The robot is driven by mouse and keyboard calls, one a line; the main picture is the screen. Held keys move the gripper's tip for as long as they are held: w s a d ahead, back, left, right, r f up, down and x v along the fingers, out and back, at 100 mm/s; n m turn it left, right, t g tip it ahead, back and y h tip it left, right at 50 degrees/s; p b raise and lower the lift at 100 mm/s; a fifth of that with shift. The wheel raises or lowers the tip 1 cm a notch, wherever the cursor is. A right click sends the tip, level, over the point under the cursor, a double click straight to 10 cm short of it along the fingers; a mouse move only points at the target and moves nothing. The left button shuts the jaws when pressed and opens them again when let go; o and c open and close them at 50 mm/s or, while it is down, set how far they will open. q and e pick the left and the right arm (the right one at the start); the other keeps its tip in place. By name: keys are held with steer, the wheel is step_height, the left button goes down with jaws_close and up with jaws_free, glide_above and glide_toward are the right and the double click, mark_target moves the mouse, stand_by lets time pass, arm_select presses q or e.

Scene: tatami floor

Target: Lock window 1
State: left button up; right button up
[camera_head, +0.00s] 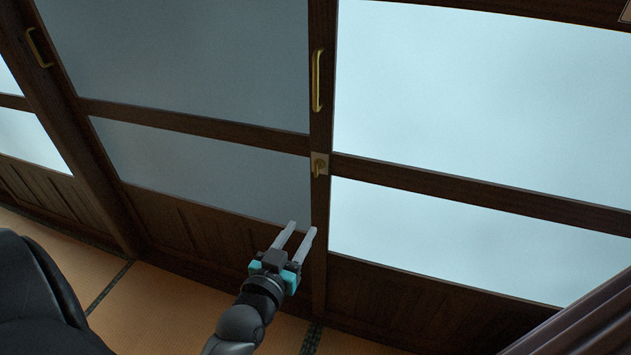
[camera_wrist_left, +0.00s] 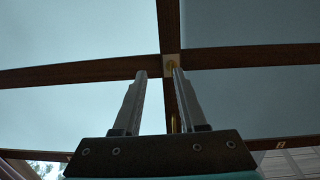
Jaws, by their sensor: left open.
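The window (camera_head: 480,95) is a dark wood-framed sliding panel with pale panes. A small brass lock (camera_head: 319,166) sits on the middle stile where the crossbars meet; in the left wrist view the lock (camera_wrist_left: 173,64) shows beyond and between the fingertips, toward the right finger. A vertical brass handle (camera_head: 317,80) is on the same stile above the lock. My left gripper (camera_head: 301,229) is open and empty, below and slightly left of the lock in the head view, apart from it. My right gripper is not in view.
Another brass handle (camera_head: 39,48) is on a stile at the far left. Tatami floor (camera_head: 165,310) lies below the panels. The space between my left gripper and the lock looks clear.

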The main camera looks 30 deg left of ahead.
arm_select(q)
step_height(320, 180, up, 5)
steer(key=a+t+y, duration=0.1)
steer(key=a, duration=0.1)
steer(key=b, duration=0.5)
glide_toward(315, 166)
steer(key=x, duration=0.7)
steer(key=shift+w, duration=0.35)
steer(key=shift+x, duration=0.8)
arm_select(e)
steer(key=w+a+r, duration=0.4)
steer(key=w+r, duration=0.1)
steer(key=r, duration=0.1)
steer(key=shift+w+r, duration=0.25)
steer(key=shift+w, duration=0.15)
arm_select(q)
jaws_close()
